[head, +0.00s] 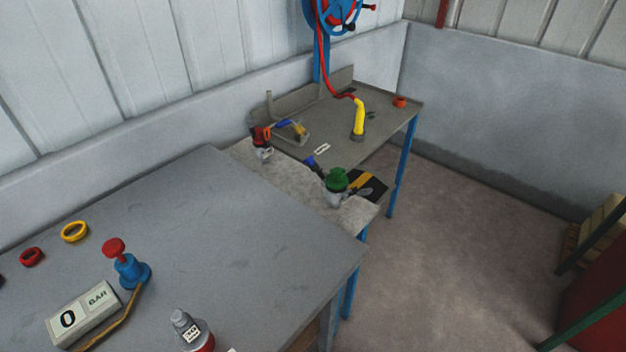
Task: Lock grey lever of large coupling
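A grey fitting (333,198) with a green top (338,178) stands near the right end of the pale middle bench. A dark grey lever-like piece (365,192) sticks out on its right, and a blue piece (313,163) shows on its left. A yellow hose end (359,118) stands upright on the far table with a dark collar at its foot. I cannot tell which of these is the large coupling, or whether any lever is locked. My gripper is not in view.
A grey table (200,230) fills the front left, with a pressure display (83,315), a blue valve with red knob (128,268) and coloured rings. A red and black fitting (261,143) stands on the middle bench.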

